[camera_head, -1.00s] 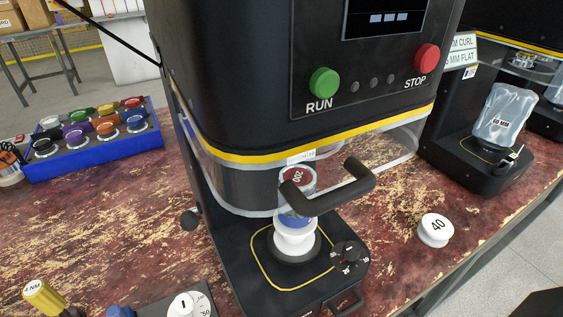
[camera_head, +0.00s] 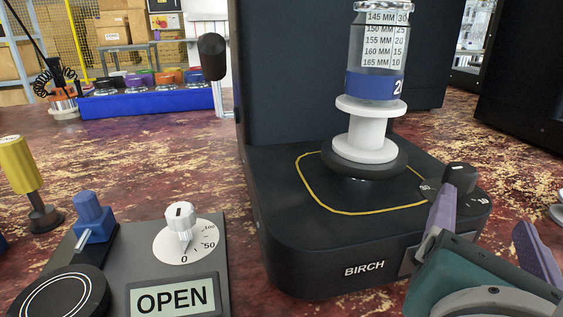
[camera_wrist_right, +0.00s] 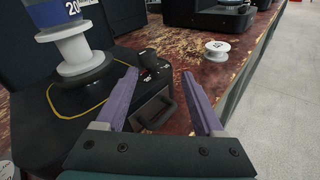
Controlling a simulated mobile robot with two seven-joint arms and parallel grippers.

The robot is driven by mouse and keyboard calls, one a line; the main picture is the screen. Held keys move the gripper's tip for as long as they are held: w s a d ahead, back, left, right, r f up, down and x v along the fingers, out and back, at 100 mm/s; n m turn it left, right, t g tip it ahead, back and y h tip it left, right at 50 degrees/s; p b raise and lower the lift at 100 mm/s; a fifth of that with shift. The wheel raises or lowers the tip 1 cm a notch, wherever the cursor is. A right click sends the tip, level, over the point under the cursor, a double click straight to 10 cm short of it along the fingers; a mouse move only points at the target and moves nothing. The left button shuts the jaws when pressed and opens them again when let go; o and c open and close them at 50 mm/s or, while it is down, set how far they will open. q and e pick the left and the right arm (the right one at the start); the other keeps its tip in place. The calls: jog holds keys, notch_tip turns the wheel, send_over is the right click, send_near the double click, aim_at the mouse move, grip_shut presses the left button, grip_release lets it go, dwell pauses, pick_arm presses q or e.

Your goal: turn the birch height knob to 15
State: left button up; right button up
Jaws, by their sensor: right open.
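The birch height knob (camera_head: 459,177) is a black knob on a small dial at the right front corner of the black base marked BIRCH (camera_head: 330,262). It also shows in the wrist view (camera_wrist_right: 149,62), just beyond my right fingertips. The dial numbers are mostly hidden or too small to read. My right gripper (camera_head: 486,212) has purple fingers, spread apart and empty, beside and in front of the knob. In the wrist view my right gripper (camera_wrist_right: 158,74) points towards the knob, with no clear contact. My left gripper is not in view.
A jar with a height scale (camera_head: 378,60) stands on a white spool (camera_head: 366,130) on the base. A grey panel reading OPEN (camera_head: 172,298) and a yellow-handled tool (camera_head: 20,165) stand left. A white spool (camera_wrist_right: 217,48) lies beyond.

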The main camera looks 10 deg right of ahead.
aim_at(462, 176)
jog(key=shift+w+a+f+n+t+b, duration=0.2)
jog(key=shift+a+n+t+b, duration=0.2)
jog(key=shift+n, duration=0.2)
jog(key=shift+w+a+f+n+t+b, duration=0.15)
jog(key=shift+a+n+t+b, duration=0.2)
jog(key=shift+n, duration=0.25)
jog(key=shift+w+r, duration=0.2)
jog(key=shift+r, duration=0.05)
jog(key=x, duration=0.3)
jog(key=b+x, duration=0.1)
jog(key=x, duration=0.5)
jog(key=shift+w+d+r, duration=0.15)
jog(key=shift+d+r, duration=0.15)
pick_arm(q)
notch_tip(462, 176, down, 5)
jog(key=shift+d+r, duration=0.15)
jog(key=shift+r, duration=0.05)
pick_arm(e)
grip_shut()
